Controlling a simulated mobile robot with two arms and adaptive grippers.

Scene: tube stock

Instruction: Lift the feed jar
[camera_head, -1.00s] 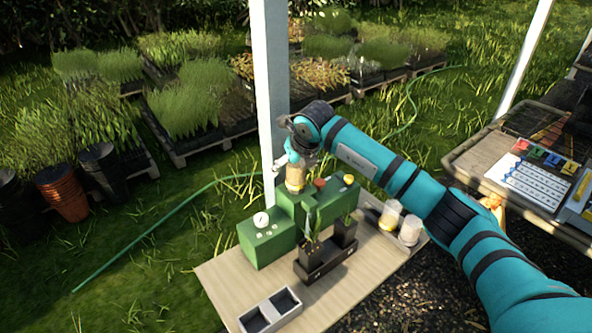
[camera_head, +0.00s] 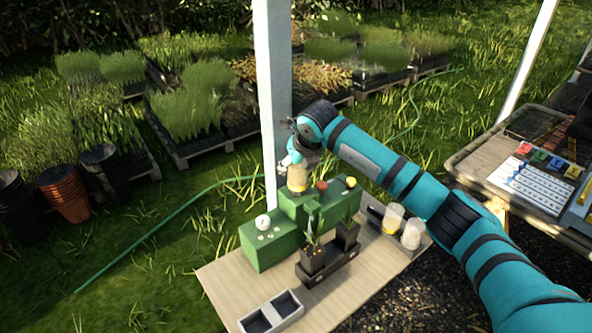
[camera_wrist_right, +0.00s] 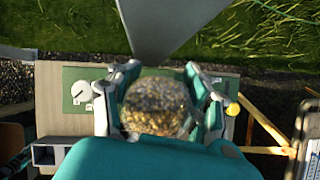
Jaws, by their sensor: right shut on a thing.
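The feed jar (camera_head: 299,180), a clear jar with yellow-brown contents, is at the back of the green stand (camera_head: 270,243) on the table. My right gripper (camera_head: 298,168) comes down on it from above. In the right wrist view, the jar (camera_wrist_right: 155,104) sits between the two fingers of my right gripper (camera_wrist_right: 158,100), which are shut on its sides. Whether the jar's base touches the stand is hard to tell. My left gripper is not in view.
Beside the jar are an orange-red cap (camera_head: 321,186) and a yellow knob (camera_head: 351,182). A black holder with seedlings (camera_head: 328,266) stands in front. Two jars (camera_head: 393,218) stand at right. A white post (camera_head: 272,100) rises close behind the gripper.

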